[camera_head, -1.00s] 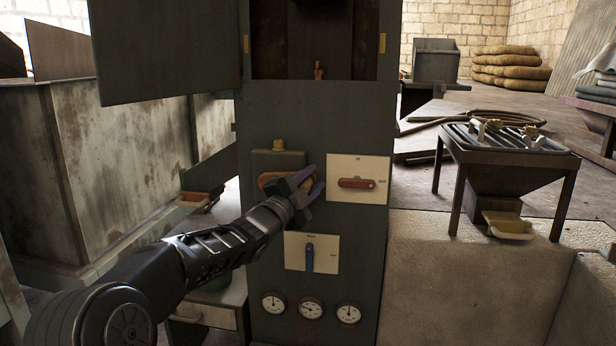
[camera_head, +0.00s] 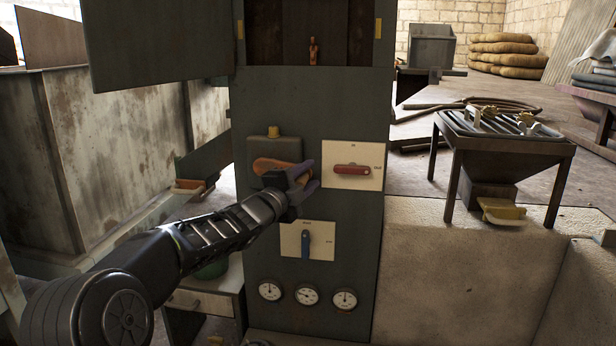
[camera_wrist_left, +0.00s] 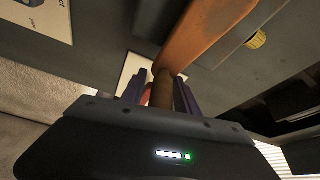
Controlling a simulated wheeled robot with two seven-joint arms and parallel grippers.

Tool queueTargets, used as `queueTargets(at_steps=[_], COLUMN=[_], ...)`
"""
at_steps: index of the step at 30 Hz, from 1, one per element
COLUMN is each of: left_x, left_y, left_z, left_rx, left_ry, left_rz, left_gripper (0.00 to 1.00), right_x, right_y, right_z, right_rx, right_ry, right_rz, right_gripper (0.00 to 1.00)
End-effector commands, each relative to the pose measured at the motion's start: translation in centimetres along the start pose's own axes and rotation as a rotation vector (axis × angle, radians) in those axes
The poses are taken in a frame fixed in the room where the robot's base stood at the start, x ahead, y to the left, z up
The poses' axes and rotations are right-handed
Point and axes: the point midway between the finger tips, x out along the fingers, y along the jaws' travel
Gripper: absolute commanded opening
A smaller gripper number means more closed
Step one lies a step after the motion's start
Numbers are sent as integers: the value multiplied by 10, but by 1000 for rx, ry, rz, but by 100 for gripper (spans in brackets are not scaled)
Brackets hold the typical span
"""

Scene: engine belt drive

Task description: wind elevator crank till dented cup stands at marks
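The elevator crank (camera_head: 272,165) is an orange-brown arm on a grey box on the tall green cabinet (camera_head: 345,235). My left gripper (camera_head: 305,177) is at the crank's right end. In the left wrist view its purple fingers stand on both sides of the brown crank handle (camera_wrist_left: 162,90) and appear shut on it. A small copper-coloured object (camera_head: 313,52) shows low in the cabinet's dark opening; I cannot tell whether it is the dented cup. Yellow marks (camera_head: 240,29) (camera_head: 377,28) flank the opening. My right gripper is out of view.
A red switch (camera_head: 352,170) is close right of my gripper, with a blue switch (camera_head: 305,243) below. Several gauges (camera_head: 307,294) line the cabinet's lower part. An open door panel (camera_head: 155,45) hangs upper left. A hopper table (camera_head: 505,145) stands right.

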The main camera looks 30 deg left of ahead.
Motion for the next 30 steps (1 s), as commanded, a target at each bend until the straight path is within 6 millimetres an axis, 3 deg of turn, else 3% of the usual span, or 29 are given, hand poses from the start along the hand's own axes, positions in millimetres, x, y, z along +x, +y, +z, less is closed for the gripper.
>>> queueTargets(at_steps=[14,24,30], left_x=[-7,-59,-77], left_y=[-2,-3,-1], left_z=[0,0,0], left_rx=[0,0,0], left_ry=[1,-1,0], left_rz=[-3,-3,-2], left_gripper=[45,45,45], right_x=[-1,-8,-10], right_y=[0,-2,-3], right_z=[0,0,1], right_rx=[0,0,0], right_ry=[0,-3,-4], right_rz=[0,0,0], right_gripper=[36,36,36])
